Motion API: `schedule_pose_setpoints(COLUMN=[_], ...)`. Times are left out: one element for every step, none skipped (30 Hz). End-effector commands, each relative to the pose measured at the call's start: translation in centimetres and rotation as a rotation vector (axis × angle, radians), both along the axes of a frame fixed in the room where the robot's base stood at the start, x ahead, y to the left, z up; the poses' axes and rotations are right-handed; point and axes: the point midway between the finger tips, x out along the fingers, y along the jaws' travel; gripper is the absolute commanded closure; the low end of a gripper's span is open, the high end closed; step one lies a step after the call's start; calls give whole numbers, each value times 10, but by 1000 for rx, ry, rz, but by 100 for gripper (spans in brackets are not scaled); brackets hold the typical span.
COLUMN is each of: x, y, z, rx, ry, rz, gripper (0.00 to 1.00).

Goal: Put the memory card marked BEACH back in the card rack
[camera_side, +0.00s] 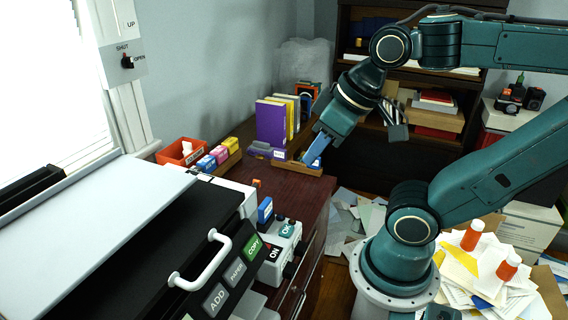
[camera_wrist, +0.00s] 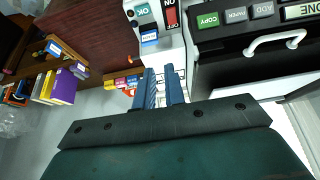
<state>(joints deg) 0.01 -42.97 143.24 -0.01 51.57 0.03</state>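A small blue card (camera_side: 265,210) with a white label stands upright in the box with the OK and ON buttons. It also shows in the wrist view (camera_wrist: 149,36); its lettering is too small to read. A low wooden rack (camera_side: 297,167) at the table's right edge holds a blue piece with a white label (camera_wrist: 54,48) and other small cards. I cannot tell for certain that this is the card rack. My gripper (camera_side: 317,150) appears above or in front of this rack in the side view. In the wrist view its blue fingers (camera_wrist: 163,86) are apart with nothing between them.
Pink, blue and yellow blocks (camera_side: 219,155) stand in a row beside a red bin (camera_side: 182,151). Purple and yellow books (camera_side: 271,122) stand behind the rack. The black printer (camera_side: 150,250) with a white handle fills the front left. The table between is mostly clear.

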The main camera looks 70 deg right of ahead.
Motion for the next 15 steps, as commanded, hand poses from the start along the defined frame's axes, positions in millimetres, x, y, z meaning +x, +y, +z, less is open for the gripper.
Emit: schedule_pose_setpoints(x=[0, 1, 2, 2, 4, 5, 7, 9, 12, 14, 17, 21, 24, 28, 32], y=[0, 0, 0, 0, 0, 0, 0, 0, 0, 0, 0, 0, -1, -1, -2], z=[0, 0, 0, 0, 0, 0, 0, 0, -1, -1, -1, -2, -2, -3, -4], rx=[2, 4, 8, 12, 18, 28, 37, 48, 65, 79, 94, 116, 134, 152, 177], ry=[2, 3, 6, 10, 14, 23, 30, 38, 52, 63, 75, 93, 107, 122, 143], rz=[-4, -7, -13, -21, -30, -46, -59, -77, -105, -126, -152, -189, -218, -250, -294], gripper=[78, 72, 65, 60, 60, 60, 60, 60, 60, 60, 60, 60, 60, 60, 60])
